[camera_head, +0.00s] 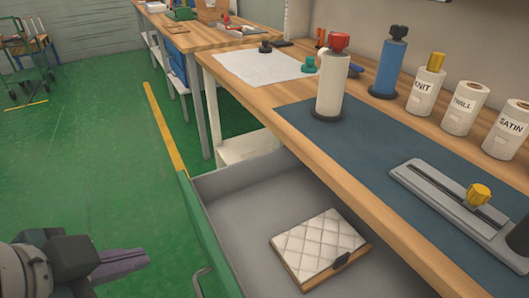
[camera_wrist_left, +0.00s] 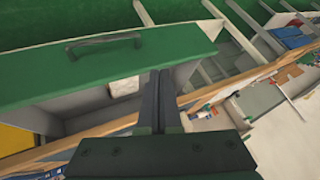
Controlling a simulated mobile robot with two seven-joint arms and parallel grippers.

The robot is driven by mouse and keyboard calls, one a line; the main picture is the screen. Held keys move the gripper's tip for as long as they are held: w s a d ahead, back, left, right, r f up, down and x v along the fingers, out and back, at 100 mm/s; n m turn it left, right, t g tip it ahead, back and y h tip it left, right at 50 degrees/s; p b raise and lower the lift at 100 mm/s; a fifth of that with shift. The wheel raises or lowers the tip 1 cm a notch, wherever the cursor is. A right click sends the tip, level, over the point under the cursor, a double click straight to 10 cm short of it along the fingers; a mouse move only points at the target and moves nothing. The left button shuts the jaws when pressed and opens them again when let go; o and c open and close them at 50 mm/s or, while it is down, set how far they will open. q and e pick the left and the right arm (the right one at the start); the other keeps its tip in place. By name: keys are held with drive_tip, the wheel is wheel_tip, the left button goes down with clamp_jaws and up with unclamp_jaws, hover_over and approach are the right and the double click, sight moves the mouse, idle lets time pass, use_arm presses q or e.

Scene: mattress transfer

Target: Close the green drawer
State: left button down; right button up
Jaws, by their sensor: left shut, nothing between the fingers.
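The green drawer (camera_head: 205,235) stands open below the workbench, with its grey inside showing. Its green front and dark bar handle (camera_head: 200,283) are at the lower middle of the head view. A white quilted pad on a wooden board (camera_head: 318,245) lies inside the drawer. My left gripper (camera_head: 146,258) is shut and empty, over the floor to the left of the drawer front and apart from it in the head view. My right gripper is out of view.
The workbench (camera_head: 270,107) has a dark blue mat (camera_head: 375,150), labelled rolls (camera_head: 465,107), a white bottle (camera_head: 333,85), a blue bottle (camera_head: 388,65) and a grey sliding tool (camera_head: 445,205). A second bench stands at the back.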

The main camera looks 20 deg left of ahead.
use_arm(q)
drive_tip(key=w+a+f+m+t+h+b, duration=0.1)
drive_tip(key=w+a+f+m+t+b, duration=0.2)
drive_tip(key=f+b, duration=0.35)
drive_tip(key=w+a+f+m+t+h+b, duration=0.1)
drive_tip(key=a+f+m+t+b, duration=0.1)
drive_tip(key=f+m+b, duration=0.35)
drive_tip(key=s+a+f+m+h+b, duration=0.45)
drive_tip(key=m+h+b, duration=0.55)
drive_tip(key=m+b, duration=0.3)
drive_tip(key=w+d+n+b, duration=0.1)
drive_tip(key=w+d+b, duration=0.2)
drive_tip(key=w+d, duration=0.6)
drive_tip(key=shift+w+n+t+b, duration=0.3)
drive_tip(key=shift+w+n+b, duration=0.05)
drive_tip(key=shift+w+b, duration=0.05)
drive_tip(key=shift+r, duration=0.1)
drive_tip(key=shift+w, duration=0.1)
